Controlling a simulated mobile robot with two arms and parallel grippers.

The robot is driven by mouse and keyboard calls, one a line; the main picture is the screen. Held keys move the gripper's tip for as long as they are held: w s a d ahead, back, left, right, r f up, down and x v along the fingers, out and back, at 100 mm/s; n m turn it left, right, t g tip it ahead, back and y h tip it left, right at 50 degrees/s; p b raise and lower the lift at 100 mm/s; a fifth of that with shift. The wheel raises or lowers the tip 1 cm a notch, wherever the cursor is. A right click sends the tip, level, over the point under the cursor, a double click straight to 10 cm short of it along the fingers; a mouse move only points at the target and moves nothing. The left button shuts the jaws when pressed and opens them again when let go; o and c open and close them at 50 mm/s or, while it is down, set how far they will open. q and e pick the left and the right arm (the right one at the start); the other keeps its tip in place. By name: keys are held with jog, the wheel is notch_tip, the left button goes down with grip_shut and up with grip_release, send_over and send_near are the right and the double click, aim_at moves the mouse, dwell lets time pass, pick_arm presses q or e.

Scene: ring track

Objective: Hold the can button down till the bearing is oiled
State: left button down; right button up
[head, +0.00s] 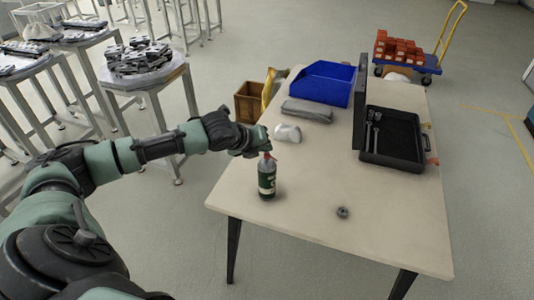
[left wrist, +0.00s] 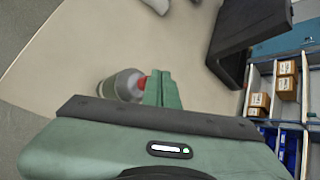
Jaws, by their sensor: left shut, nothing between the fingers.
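The oil can (head: 267,180) is a dark green bottle with a pale label and a red top, standing upright near the table's front left. The bearing (head: 342,212) is a small dark ring lying on the table, to the right of the can and apart from it. My left gripper (head: 264,145) is shut and empty, right at the can's red top. In the left wrist view the shut green fingers (left wrist: 163,89) overlap the red tip of the can (left wrist: 120,86). I cannot tell whether they press the button. My right gripper is not in view.
On the table (head: 300,230) are an open black case with tools (head: 393,140), a blue bin (head: 324,83), a grey cloth-like item (head: 307,110) and a white lump (head: 287,133). The table's front is clear around the bearing. Stools with metal parts (head: 145,60) stand at left.

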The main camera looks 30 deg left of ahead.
aim_at(265, 155)
pick_arm(q)
jog(key=shift+f, duration=0.55)
dwell(1.0)
jog(key=shift+r+p, duration=1)
jog(key=shift+p, duration=0.3)
notch_tip(265, 155, up, 5)
jog(key=p, duration=0.5)
jog(key=shift+p, duration=0.35)
